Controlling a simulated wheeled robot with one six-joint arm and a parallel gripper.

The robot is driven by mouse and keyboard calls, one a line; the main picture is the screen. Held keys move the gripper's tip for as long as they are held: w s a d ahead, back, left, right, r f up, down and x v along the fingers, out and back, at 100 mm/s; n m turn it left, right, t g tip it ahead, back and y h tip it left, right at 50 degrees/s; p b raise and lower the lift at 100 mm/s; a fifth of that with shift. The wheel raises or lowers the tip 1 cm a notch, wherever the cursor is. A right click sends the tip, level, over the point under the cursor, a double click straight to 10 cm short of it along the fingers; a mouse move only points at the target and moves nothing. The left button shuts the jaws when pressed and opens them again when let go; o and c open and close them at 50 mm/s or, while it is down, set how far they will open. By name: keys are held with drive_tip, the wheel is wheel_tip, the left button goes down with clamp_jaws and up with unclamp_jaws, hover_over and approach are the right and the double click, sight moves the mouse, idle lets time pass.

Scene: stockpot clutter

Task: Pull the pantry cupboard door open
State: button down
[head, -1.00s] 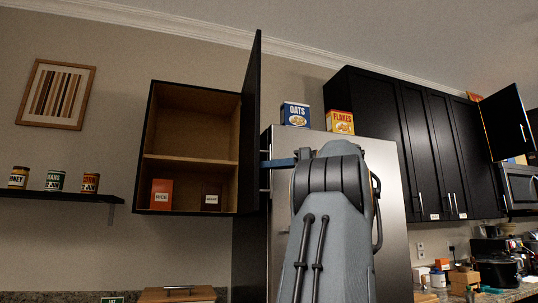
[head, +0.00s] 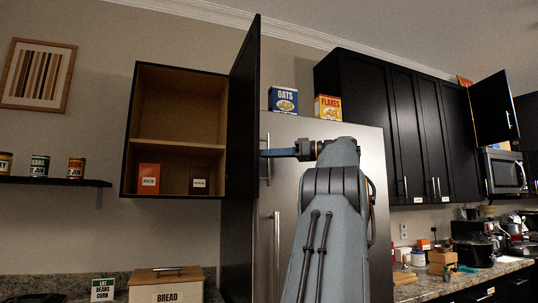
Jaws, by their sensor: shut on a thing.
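The pantry cupboard (head: 127,135) hangs on the wall left of centre in the head view, its light wood inside open to view. Its black door (head: 243,110) stands swung well out on the right side, seen at a steep angle. A vertical bar handle (head: 266,172) shows just past the door's free edge. My gripper (head: 268,153) reaches in from the right at that handle and is shut on it. The exact finger contact is small and partly hidden by the door.
The cupboard holds a rice box (head: 149,179) and a dark box (head: 201,181). A steel fridge (head: 290,200) stands right behind my arm, with an oats box (head: 284,98) and a flakes box (head: 327,107) on top. A bread box (head: 166,290) sits on the counter below.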

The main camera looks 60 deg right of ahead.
drive_tip(key=c, duration=1.8)
unclamp_jaws()
drive_tip(key=shift+c, duration=0.2)
drive_tip(key=v, duration=0.7)
drive_tip(key=shift+s, duration=0.4)
